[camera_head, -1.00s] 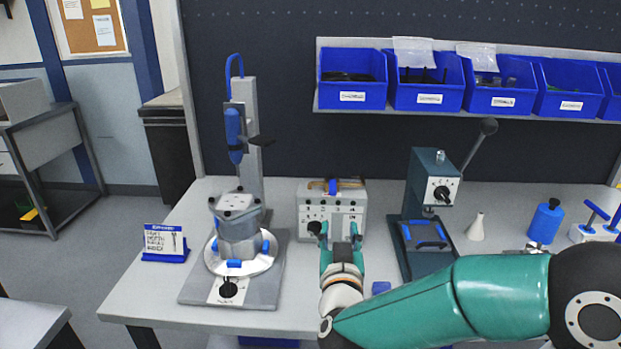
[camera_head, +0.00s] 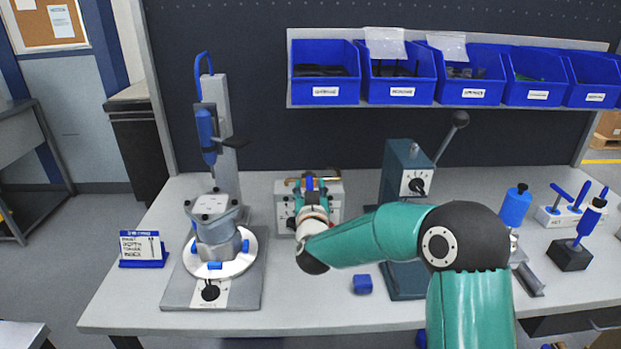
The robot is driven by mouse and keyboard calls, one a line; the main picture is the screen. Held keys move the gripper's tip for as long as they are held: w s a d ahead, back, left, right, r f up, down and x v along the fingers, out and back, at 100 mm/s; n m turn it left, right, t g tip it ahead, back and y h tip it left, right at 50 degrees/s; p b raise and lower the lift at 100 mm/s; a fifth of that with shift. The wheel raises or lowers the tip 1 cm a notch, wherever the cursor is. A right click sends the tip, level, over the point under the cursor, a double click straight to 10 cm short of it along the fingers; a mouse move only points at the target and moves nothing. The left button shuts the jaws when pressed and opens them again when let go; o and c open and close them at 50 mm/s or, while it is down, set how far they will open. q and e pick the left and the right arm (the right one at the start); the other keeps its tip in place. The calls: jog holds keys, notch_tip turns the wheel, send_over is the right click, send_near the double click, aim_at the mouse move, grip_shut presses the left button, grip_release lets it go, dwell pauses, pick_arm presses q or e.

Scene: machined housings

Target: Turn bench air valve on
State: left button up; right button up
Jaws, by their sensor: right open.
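A grey box with dark knobs or ports on its front (camera_head: 282,222) stands at the middle of the bench. A brass-coloured pipe with a blue handle (camera_head: 309,182), which looks like the air valve, sits along its top. My right gripper (camera_head: 310,184) is open over the top of the box, its fingertips on either side of the blue handle in this view. I cannot tell whether they touch it. My gripper and wrist hide much of the box front. My left gripper is not in view.
A press fixture with a housing on a round plate (camera_head: 240,262) stands at the left. A lever press (camera_head: 405,170) stands close to the right of the box. A small blue block (camera_head: 362,284) lies in front. Blue bins (camera_head: 325,90) hang above the back.

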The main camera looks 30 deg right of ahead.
aim_at(309, 180)
jog(key=shift+x, duration=1.25)
grip_shut()
